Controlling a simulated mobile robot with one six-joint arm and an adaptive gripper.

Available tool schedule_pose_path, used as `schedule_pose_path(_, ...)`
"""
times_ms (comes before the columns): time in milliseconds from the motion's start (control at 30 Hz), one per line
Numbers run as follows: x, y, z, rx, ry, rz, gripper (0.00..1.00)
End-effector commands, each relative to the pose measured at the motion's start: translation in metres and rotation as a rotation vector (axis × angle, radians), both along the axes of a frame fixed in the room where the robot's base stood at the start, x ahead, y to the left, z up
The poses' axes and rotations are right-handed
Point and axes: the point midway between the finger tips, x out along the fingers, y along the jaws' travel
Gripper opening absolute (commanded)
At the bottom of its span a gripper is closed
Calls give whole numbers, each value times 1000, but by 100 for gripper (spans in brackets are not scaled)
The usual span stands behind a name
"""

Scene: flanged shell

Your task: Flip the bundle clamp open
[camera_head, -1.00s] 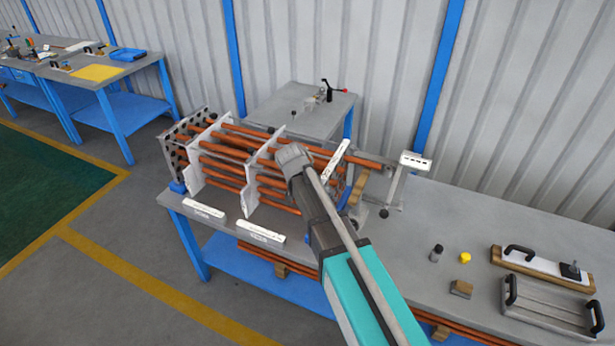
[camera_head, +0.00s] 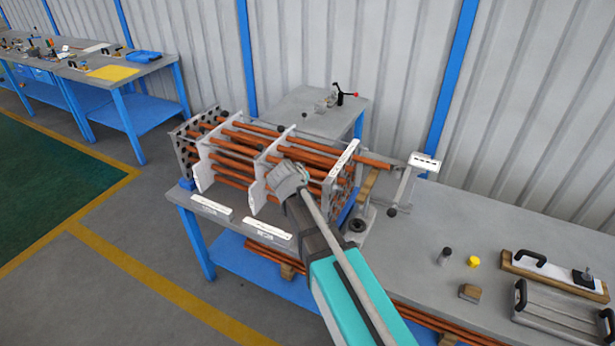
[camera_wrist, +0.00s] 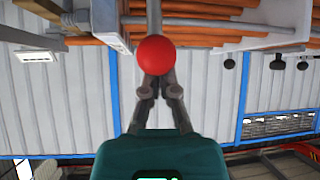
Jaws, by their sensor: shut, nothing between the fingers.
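The tube bundle (camera_head: 240,160) of copper-coloured rods lies through pale upright plates on the grey bench; its rods also show along the top of the wrist view (camera_wrist: 210,28). A red ball knob (camera_wrist: 157,55) is large in the wrist view, right at the tips of my gripper (camera_wrist: 156,82). A grey bar shows above the knob. I cannot tell whether the fingers touch the knob. The fingers are drawn together with nothing between them. In the head view my arm hides the fingers and the knob in front of the bundle. The clamp body cannot be made out.
A grey stand with a white label (camera_head: 424,162) rises right of the bundle. A yellow cap (camera_head: 473,262), a small block (camera_head: 469,293) and black-handled plates (camera_head: 560,315) lie farther right.

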Motion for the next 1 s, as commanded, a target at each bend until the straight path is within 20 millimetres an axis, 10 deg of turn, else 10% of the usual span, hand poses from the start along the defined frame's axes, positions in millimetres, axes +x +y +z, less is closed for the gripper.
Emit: schedule_pose_path(1000, -19, 4, -3, 4, 8, -8, 0)
